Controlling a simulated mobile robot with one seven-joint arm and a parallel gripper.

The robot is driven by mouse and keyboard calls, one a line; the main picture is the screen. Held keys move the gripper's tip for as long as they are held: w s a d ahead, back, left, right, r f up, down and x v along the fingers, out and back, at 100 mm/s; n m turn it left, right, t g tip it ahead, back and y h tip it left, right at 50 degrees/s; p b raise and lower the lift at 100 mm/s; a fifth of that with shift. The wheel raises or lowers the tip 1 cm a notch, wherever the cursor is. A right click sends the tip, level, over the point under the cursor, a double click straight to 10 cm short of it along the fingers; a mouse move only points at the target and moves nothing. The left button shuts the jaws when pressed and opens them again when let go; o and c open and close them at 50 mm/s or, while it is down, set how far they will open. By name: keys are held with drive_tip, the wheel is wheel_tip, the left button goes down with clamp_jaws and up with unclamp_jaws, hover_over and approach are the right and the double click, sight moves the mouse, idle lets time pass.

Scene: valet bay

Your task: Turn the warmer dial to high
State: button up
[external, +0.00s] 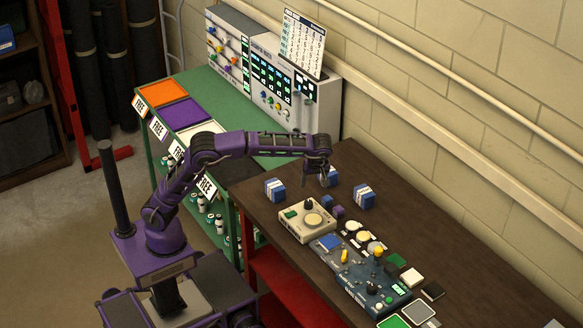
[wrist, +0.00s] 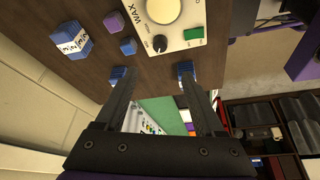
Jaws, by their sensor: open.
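The warmer (external: 305,228) is a cream box on the brown bench, with a round cream plate on top and a green panel. It also shows at the top of the wrist view (wrist: 196,14), where the label WAX is near it. Its dial is a small black knob (wrist: 160,43) at the edge nearest my fingers; it also shows in the external view (external: 308,203). I cannot read its setting. My gripper (external: 324,178) is open and empty, pointing down above the bench behind the warmer. In the wrist view its fingertips (wrist: 158,72) are apart, below the dial and not touching it.
Blue-and-white packs (external: 364,196) stand on the bench around my gripper. Small blue (wrist: 128,46) and purple (wrist: 113,21) blocks lie beside the warmer. A blue-grey control panel (external: 372,284) adjoins its front right. A green table (external: 222,100) with colored trays is at left.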

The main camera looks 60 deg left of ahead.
sight(308, 202)
drive_tip(key=b+x, duration=0.1)
drive_tip(key=x, duration=1.4)
drive_tip(key=shift+b, duration=0.4)
drive_tip(key=shift+d, duration=0.1)
clamp_jaws()
